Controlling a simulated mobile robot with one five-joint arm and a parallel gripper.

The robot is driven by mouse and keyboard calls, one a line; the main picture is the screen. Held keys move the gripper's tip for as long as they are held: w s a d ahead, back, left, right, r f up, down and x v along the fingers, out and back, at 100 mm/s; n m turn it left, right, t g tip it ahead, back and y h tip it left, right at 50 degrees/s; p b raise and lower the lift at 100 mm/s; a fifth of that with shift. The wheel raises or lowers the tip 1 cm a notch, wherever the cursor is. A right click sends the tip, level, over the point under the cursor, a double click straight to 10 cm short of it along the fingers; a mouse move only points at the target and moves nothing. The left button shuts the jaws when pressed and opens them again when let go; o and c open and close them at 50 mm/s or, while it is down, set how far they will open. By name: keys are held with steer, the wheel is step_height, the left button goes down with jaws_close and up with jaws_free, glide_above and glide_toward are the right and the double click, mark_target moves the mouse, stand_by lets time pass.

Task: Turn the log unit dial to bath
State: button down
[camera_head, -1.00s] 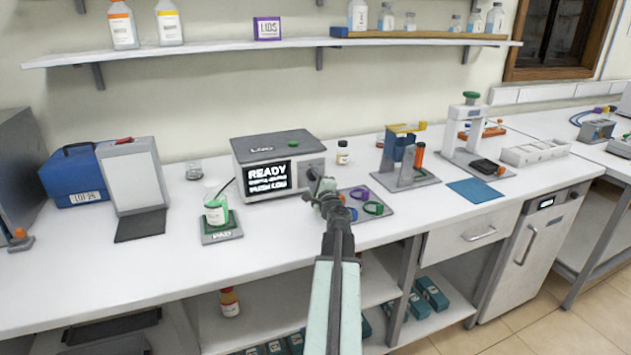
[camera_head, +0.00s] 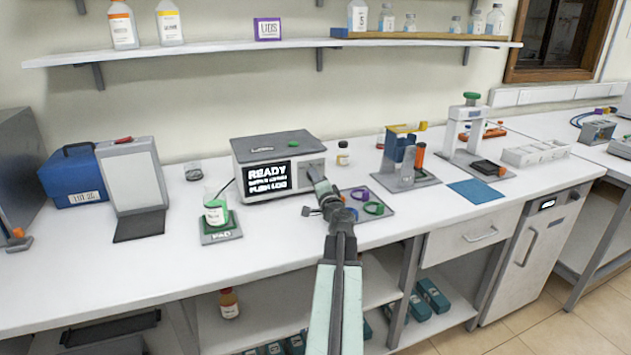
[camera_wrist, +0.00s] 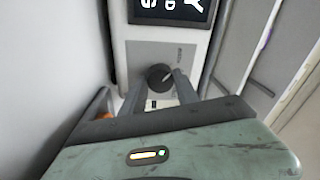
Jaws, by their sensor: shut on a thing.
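The log unit (camera_head: 280,165) is a pale box with a dark grey top on the bench. Its black screen (camera_head: 267,178) reads READY, with smaller lines below. In the wrist view its round dark dial (camera_wrist: 158,76) sits on the grey front panel, with a light pointer mark slanting to the picture's upper right. The labels around it are too small to read. My gripper (camera_wrist: 159,82) is shut on the dial, one finger on each side. In the head view my gripper (camera_head: 316,172) reaches the right part of the unit's front and hides the dial.
A pad with a green-filled beaker (camera_head: 215,212) stands left of the unit. A grey tray with coloured rings (camera_head: 373,208) lies just right of my arm. A small bottle (camera_head: 343,153) and a yellow-topped stand (camera_head: 400,160) are further right. The bench front between pad and arm is clear.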

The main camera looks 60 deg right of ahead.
stand_by(0.3)
steer(key=c, duration=0.9)
jaws_free()
steer(key=v, duration=0.8)
steer(key=shift+f, duration=0.1)
